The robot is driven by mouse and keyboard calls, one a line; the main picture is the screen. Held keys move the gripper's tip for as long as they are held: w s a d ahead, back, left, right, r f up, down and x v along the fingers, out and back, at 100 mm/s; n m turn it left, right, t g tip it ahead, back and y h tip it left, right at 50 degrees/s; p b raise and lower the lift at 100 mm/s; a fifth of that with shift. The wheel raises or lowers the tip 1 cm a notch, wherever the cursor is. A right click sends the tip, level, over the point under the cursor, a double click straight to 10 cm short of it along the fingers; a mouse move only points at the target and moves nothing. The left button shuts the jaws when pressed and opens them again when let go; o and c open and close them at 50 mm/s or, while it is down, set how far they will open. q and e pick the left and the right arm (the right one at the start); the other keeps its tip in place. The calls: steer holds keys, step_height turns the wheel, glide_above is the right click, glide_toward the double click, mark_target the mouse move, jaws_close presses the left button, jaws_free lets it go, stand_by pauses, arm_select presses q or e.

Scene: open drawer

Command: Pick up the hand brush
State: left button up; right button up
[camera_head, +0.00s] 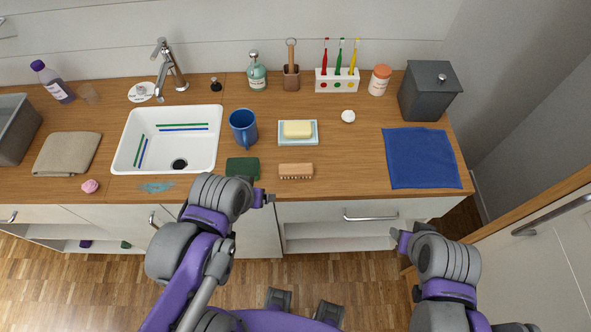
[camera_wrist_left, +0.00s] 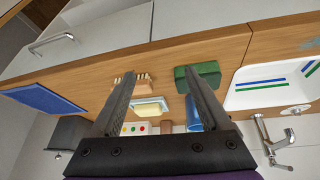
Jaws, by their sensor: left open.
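The hand brush (camera_head: 296,171) has a light wooden back and pale bristles. It lies near the counter's front edge, bristles toward the front. My left gripper (camera_head: 268,199) is low at the counter's front edge, left of the brush and apart from it. In the left wrist view my left gripper (camera_wrist_left: 161,75) is open and empty, and one finger partly covers the brush (camera_wrist_left: 144,83). My right gripper (camera_head: 399,240) is in front of the counter at the right, away from the brush; its jaws are too small to judge.
A green sponge (camera_head: 243,168) lies left of the brush, and a soap dish (camera_head: 284,143) with yellow soap is behind it. A blue mug (camera_head: 243,126) and a white sink (camera_head: 124,160) are farther left. A blue cloth (camera_head: 422,158) lies right. The counter between brush and cloth is clear.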

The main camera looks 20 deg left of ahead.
arm_select(q)
steer(key=w+d+r+n+g, duration=0.3)
steer(key=w+n, duration=0.4)
steer(key=n, duration=0.3)
steer(key=n+g+b, duration=0.2)
steer(key=n, duration=0.8)
glide_toward(297, 168)
steer(key=f, duration=0.4)
steer(key=shift+w, duration=0.25)
steer(key=shift+s+f, duration=0.1)
steer(key=shift+f, duration=3)
jaws_close()
